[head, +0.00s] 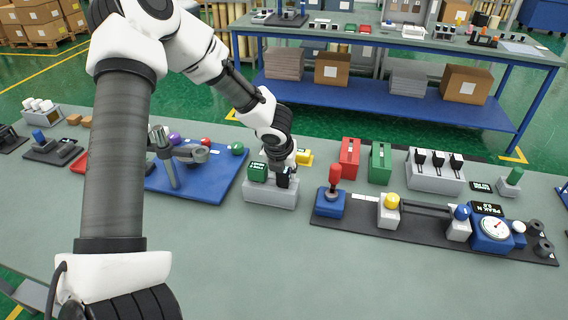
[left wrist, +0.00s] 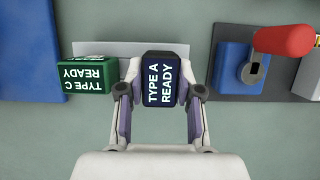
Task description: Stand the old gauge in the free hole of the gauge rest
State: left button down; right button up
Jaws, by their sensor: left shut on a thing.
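My left gripper (head: 283,170) is shut on a dark blue gauge (left wrist: 160,80) with the label "TYPE A READY". It holds the gauge over the right part of the light grey gauge rest (head: 270,194). A green gauge (head: 257,172) labelled "TYPE C READY" stands at the left part of the rest; it also shows in the left wrist view (left wrist: 84,75). The fingers and the held gauge cover the rest's right part, so its hole there is hidden. I cannot tell whether the dark gauge's lower end is inside a hole. My right gripper is not in view.
A blue board (head: 215,185) with coloured knobs lies left of the rest. A dark base with a red-handled lever (head: 334,178) and a dial (head: 493,228) lies right. A yellow object (head: 304,157), a red block (head: 350,158) and a green block (head: 380,163) stand behind. The front bench is clear.

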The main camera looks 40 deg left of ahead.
pick_arm(q)
jog(key=shift+f, duration=0.35)
jog(key=c, duration=0.7)
grip_release()
jog(key=shift+r, duration=0.1)
jog(key=v, duration=1.2)
